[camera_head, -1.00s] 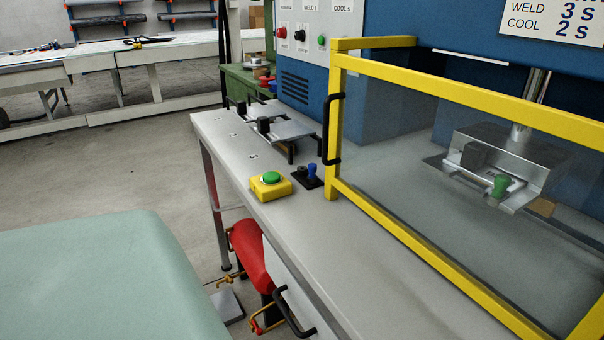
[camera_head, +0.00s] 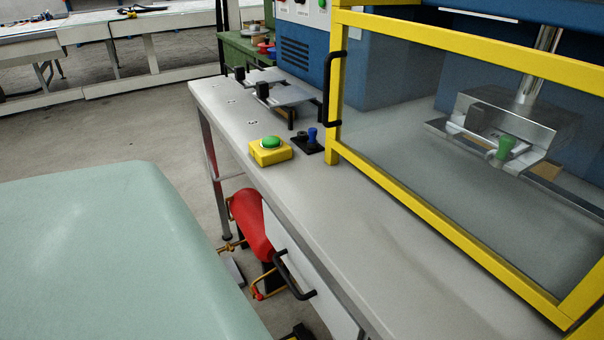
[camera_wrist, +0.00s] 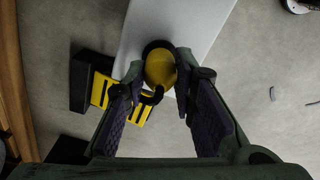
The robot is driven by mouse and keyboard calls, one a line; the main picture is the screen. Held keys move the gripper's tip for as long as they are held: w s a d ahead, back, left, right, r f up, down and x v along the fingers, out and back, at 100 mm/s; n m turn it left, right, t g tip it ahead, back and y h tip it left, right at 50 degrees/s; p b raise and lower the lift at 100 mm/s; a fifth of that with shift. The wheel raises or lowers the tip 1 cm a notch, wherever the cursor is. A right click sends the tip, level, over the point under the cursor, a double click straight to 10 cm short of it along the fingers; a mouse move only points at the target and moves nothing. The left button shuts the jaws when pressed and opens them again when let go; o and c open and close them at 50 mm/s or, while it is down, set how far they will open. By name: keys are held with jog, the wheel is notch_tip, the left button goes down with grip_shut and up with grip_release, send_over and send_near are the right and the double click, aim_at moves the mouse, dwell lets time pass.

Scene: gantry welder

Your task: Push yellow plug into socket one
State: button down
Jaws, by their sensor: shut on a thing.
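My gripper (camera_wrist: 166,88) is shut on a rounded yellow thing, which looks like the yellow plug (camera_wrist: 160,68), in the wrist view. A dark ring shows behind the plug, and a white panel edge lies beyond it. What the plug's far end touches is hidden. My gripper cannot be made out in the head view. A black block with a blue plug (camera_head: 312,135) stands on the grey bench (camera_head: 340,220) beside the yellow frame. A green plug (camera_head: 506,147) sits on the metal fixture behind the guard. I cannot tell which spot is socket one.
A yellow box with a green button (camera_head: 270,145) stands on the bench. A yellow-framed clear guard (camera_head: 332,90) closes off the welder. A red tank-like object (camera_head: 250,225) and a black handle (camera_head: 295,275) are below. A black-and-yellow object (camera_wrist: 100,88) lies left of my gripper.

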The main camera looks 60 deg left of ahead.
jog(key=shift+f, duration=0.2)
jog(key=c, duration=1.2)
grip_release()
jog(key=shift+c, duration=0.2)
jog(key=shift+r, duration=0.1)
notch_tip(320, 180, up, 12)
